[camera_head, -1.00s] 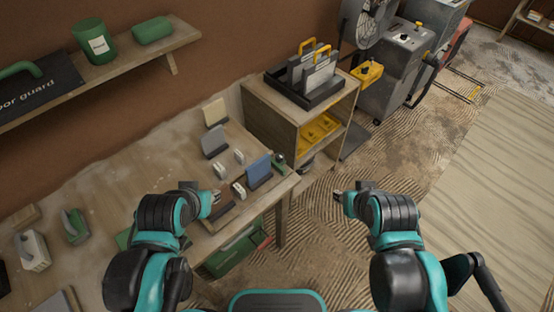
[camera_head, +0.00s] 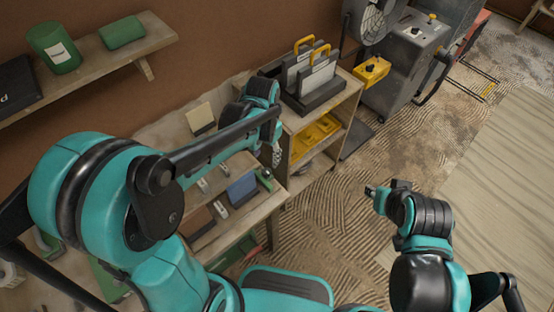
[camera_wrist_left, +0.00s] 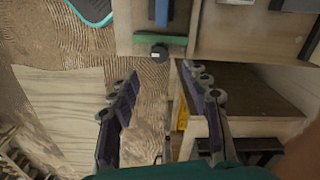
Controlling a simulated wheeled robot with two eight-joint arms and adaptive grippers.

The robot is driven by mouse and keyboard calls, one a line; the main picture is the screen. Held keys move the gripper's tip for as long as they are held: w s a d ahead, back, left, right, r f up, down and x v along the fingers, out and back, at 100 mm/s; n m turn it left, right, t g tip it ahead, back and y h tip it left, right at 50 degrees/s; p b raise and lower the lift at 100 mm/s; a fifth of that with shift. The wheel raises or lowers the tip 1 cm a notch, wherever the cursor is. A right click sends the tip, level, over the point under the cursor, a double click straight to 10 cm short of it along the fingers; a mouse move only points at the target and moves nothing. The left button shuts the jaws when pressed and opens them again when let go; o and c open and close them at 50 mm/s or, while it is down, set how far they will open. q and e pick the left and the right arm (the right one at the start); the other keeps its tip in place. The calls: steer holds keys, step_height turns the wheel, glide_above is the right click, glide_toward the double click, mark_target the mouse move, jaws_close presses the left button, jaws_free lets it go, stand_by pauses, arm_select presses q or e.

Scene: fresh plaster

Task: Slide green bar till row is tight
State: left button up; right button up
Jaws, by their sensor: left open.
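The green bar (camera_wrist_left: 160,40) lies at the table edge in the left wrist view, with a round black knob (camera_wrist_left: 158,52) beside it. In the head view the green bar (camera_head: 265,179) is a small green piece at the table's right end. A blue block (camera_head: 241,189) stands near it and also shows in the left wrist view (camera_wrist_left: 161,12), with a gap between them. My left gripper (camera_head: 277,157) hangs above the table's right end; its fingers (camera_wrist_left: 160,76) are spread, empty and apart from the bar. My right gripper (camera_head: 371,191) is over the floor; its jaws are unclear.
A wooden cabinet (camera_head: 355,100) with a dark rack (camera_head: 312,98) on top and yellow items (camera_head: 314,133) inside stands right of the table (camera_head: 262,208). A beige block (camera_head: 200,117) stands farther back. A shelf (camera_head: 100,70) hangs on the wall. Open floor lies right.

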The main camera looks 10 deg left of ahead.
mark_target(267, 171)
arm_select(q)
step_height(267, 171, down, 8)
steer(key=b, duration=0.3)
steer(key=shift+s+r, duration=0.15)
steer(key=shift+r, duration=0.05)
